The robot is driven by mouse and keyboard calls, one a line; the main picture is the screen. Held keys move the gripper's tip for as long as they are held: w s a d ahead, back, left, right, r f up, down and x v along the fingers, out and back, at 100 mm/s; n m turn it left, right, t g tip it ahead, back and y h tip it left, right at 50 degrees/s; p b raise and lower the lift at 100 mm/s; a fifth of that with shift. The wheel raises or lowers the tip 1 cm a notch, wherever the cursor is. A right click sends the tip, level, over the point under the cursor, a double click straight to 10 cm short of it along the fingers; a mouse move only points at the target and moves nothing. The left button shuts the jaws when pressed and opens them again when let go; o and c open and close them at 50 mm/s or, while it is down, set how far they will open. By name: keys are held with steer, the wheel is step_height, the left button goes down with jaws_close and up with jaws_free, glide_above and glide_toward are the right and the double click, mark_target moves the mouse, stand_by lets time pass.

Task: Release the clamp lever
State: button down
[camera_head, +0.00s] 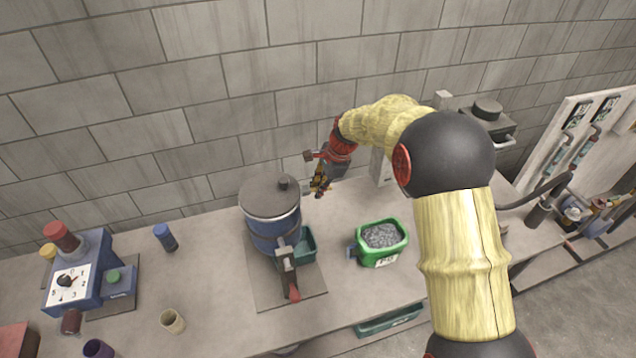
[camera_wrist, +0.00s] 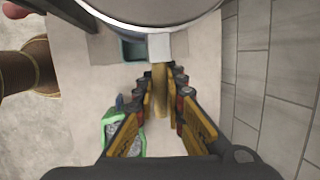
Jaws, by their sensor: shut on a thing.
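A blue round vessel (camera_head: 275,232) with a grey lid (camera_head: 270,194) stands on a plate on the bench. My gripper (camera_head: 318,187) is just right of the lid, near the back wall. In the wrist view, its yellow-black fingers (camera_wrist: 164,78) stand on both sides of a thin tan-yellow bar (camera_wrist: 160,98), which looks like the clamp lever, and are shut on it. The bar reaches a pale block (camera_wrist: 159,46) at the vessel's rim. In the head view the bar is hidden at my gripper. A grey arm with a red tip (camera_head: 293,292) sticks out at the vessel's front.
A teal tray (camera_head: 307,242) lies beside the vessel. A green bin (camera_head: 380,258) of grey bits stands to its right. A blue dial device (camera_head: 78,280), a blue cup (camera_head: 165,237) and a cream cup (camera_head: 172,321) are at left. The block wall is close behind my gripper.

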steer(key=shift+h+p, duration=0.5)
steer(key=shift+h, duration=0.1)
steer(key=c, duration=1.9)
jaws_free()
steer(key=v, duration=1.2)
steer(key=shift+d, duration=0.1)
